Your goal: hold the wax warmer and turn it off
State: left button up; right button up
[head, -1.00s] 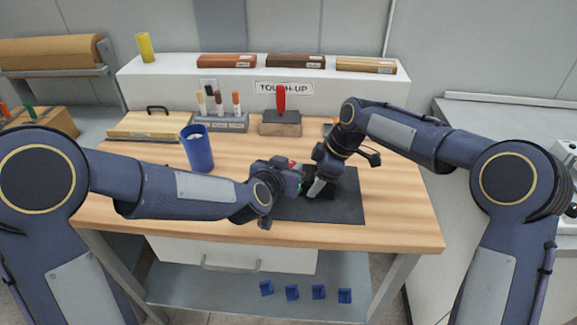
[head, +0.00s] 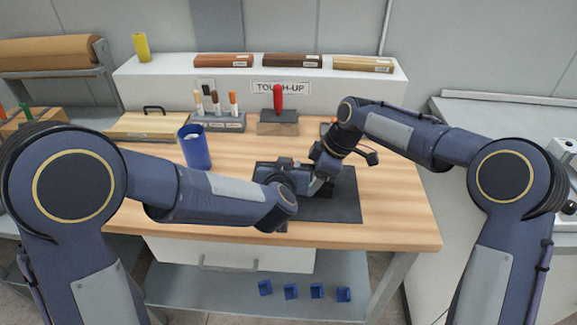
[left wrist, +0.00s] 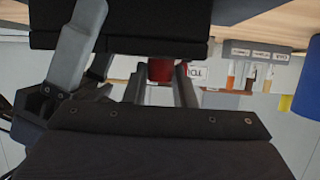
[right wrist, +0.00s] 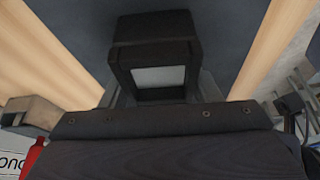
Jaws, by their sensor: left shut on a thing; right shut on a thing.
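The wax warmer is a black block, mostly hidden by my grippers in the head view. It fills the top of the left wrist view (left wrist: 120,22) and shows as a black box with a pale recessed panel in the right wrist view (right wrist: 153,30). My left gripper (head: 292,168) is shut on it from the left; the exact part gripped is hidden. My right gripper (head: 318,186) is shut on it from the right. A red piece (left wrist: 160,70) shows between my left fingers; I cannot tell whether it belongs to the warmer.
A dark mat (head: 340,210) lies under the grippers on the wooden table (head: 400,225). A blue cup (head: 195,148) stands at left. Markers in a holder (head: 218,122) and a red-handled tool (head: 278,98) stand behind. The table's right side is clear.

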pick_arm(q)
jog(key=o, duration=1)
jog(key=shift+s, duration=0.1)
jog(key=d+v, duration=0.1)
jog(key=v, duration=1)
jog(key=shift+s+a, duration=0.4)
jog(key=shift+a, duration=0.1)
jog(key=shift+r, duration=0.1)
